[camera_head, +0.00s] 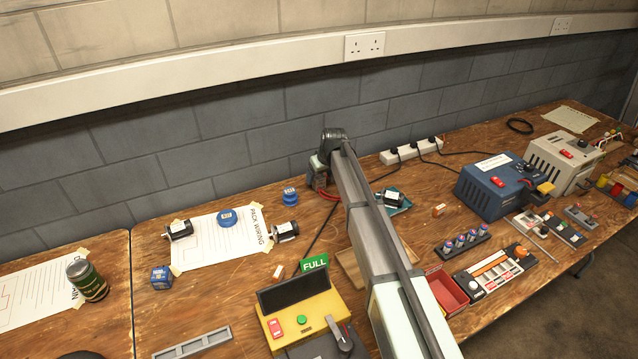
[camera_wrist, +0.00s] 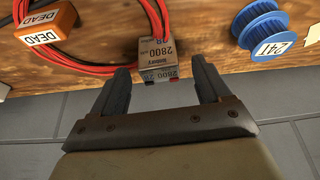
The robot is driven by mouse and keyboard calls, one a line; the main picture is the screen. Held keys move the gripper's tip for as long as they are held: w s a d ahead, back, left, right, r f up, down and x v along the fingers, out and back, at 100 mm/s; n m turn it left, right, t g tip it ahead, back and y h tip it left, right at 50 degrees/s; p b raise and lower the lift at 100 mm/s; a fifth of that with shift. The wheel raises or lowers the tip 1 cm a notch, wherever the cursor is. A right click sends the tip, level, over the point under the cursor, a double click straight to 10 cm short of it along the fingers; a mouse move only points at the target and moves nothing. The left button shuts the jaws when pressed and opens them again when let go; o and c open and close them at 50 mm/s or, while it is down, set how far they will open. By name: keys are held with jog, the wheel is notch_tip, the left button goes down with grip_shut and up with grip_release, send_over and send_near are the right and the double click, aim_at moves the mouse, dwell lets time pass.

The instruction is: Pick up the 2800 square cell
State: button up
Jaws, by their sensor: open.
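The 2800 square cell (camera_wrist: 157,48) is a grey-brown block with "2800" labels on two faces and red at its lower corner. In the wrist view it stands near the table edge, centred ahead of my gripper (camera_wrist: 160,70). My gripper is open, one dark finger on each side of the cell's lower end, with a gap showing on both sides. No grip on the cell shows. In the head view my arm reaches to the back of the table by the wall. There the gripper and the cell are mostly hidden, and I cannot make them out clearly.
Red wires (camera_wrist: 103,58) loop beside and behind the cell. An orange block marked "DEAD" (camera_wrist: 46,25) is left, a blue pulley marked "24T" (camera_wrist: 262,28) right. A white power strip (camera_head: 411,151) lies by the wall. A yellow box (camera_head: 300,316) stands at the front.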

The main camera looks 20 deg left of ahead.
aim_at(319, 176)
jog(key=shift+x, duration=1.9)
jog(key=shift+w+a, duration=0.1)
jog(key=shift+w, duration=0.05)
jog(key=c, duration=1.1)
jog(key=shift+r, duration=0.1)
jog(key=shift+c, duration=0.2)
